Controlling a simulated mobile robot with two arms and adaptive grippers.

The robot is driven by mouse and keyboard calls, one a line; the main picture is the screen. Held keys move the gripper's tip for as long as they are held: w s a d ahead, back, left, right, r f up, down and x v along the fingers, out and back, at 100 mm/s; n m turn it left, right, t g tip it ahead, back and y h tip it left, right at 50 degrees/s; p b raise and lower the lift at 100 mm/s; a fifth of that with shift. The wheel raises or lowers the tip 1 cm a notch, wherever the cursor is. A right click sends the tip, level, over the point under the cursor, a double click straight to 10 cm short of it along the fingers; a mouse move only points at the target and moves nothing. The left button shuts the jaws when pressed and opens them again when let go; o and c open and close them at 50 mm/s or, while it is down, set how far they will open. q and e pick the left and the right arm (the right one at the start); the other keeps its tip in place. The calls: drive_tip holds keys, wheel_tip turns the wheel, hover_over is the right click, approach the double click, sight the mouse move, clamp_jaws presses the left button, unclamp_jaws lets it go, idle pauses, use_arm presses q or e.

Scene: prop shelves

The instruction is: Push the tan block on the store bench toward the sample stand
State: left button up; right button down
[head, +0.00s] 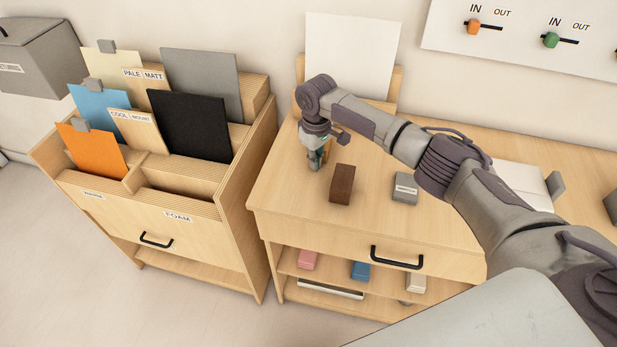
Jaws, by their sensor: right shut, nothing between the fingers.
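A tan block (328,147) stands on the store bench (290,185), mostly hidden behind my right gripper (315,166). My right gripper is shut and empty and points down over the left part of the bench top, close in front of the tan block. I cannot tell whether they touch. The sample stand (397,85), a wooden back holding a white sheet (350,55), is behind them against the wall. My left gripper is out of view.
A dark brown block (342,184) stands just right of my right gripper, with a grey labelled block (405,188) farther right. A rack of coloured boards (262,150) stands left of the bench. Several small blocks sit on the shelf below the drawer (340,240).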

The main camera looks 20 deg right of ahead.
drive_tip(key=shift+w+d+b, duration=0.35)
drive_tip(key=shift+w+b, duration=0.1)
drive_tip(key=shift+w, duration=0.05)
drive_tip(key=shift+w+d+b, duration=0.55)
drive_tip(key=shift+w+b, duration=0.15)
drive_tip(key=shift+b, duration=0.05)
drive_tip(key=shift+s+a+p, duration=0.5)
drive_tip(key=shift+s+p, duration=0.15)
drive_tip(key=shift+p, duration=0.75)
drive_tip(key=shift+r, duration=0.1)
wheel_tip(320, 180, up, 9)
drive_tip(key=p, duration=0.9)
